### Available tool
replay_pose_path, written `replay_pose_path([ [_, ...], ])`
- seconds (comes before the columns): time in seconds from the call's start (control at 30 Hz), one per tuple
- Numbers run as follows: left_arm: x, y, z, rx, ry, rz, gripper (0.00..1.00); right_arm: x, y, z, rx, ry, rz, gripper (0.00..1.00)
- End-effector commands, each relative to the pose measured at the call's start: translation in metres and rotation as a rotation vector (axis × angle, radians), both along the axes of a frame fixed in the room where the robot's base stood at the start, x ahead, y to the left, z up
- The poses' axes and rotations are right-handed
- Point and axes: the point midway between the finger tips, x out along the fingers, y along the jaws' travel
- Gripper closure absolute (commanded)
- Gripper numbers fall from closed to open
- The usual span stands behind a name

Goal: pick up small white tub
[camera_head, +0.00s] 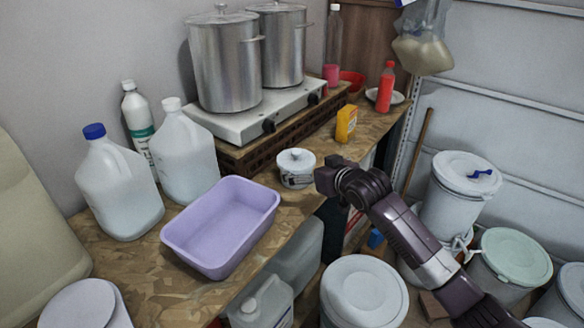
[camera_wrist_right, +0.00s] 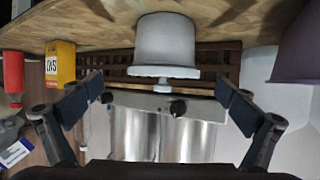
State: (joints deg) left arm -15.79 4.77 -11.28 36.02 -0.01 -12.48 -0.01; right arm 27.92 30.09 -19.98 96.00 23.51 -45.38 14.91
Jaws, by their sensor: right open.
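The small white tub (camera_head: 296,160) with a lid and knob stands on the wooden counter, in front of the stove and right of the lilac basin. In the right wrist view, which is upside down, the tub (camera_wrist_right: 165,42) shows at the upper middle, lid knob pointing down. My right gripper (camera_head: 326,181) is just right of the tub in the head view. In the wrist view its two fingers (camera_wrist_right: 160,92) are spread wide with nothing between them, and the tub lies beyond them. My left gripper is not in view.
A lilac basin (camera_head: 190,253) and white jugs (camera_head: 120,195) stand left of the tub. A stove (camera_head: 240,125) with steel pots (camera_head: 226,65) is behind. A yellow box (camera_head: 346,123) stands to the right along the counter. Large lidded buckets (camera_head: 364,295) stand below the counter edge.

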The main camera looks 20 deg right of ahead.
Motion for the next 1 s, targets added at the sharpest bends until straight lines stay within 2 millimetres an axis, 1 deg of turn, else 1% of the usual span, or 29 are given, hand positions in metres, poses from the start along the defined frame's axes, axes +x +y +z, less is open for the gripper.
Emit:
replay_pose_path([
  [0.1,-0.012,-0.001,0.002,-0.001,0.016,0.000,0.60,0.011,0.003,-0.003,0.000,0.000,0.001,0.00],
  [0.27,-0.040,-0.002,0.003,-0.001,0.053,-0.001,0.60,0.018,0.005,-0.006,-0.001,0.000,0.001,0.00],
  [0.37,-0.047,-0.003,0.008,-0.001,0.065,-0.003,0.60,0.027,0.008,-0.006,0.001,0.001,0.001,0.00],
  [0.47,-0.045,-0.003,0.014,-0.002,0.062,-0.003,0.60,0.039,0.012,-0.009,0.002,0.002,0.000,0.00],
  [0.53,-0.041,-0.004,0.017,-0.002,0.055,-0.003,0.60,0.046,0.014,-0.013,0.000,0.002,0.000,0.00],
  [0.7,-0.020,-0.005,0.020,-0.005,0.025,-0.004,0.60,0.060,0.016,-0.020,0.000,0.001,0.000,0.00],
  [0.77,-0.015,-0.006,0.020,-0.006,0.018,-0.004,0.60,0.062,0.017,-0.021,-0.001,0.000,0.000,0.00],
  [0.87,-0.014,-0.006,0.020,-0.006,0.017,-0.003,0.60,0.063,0.017,-0.022,-0.001,0.000,0.000,0.00],
  [1.0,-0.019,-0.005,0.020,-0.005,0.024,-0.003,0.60,0.063,0.017,-0.023,-0.001,0.000,0.000,0.00],
])
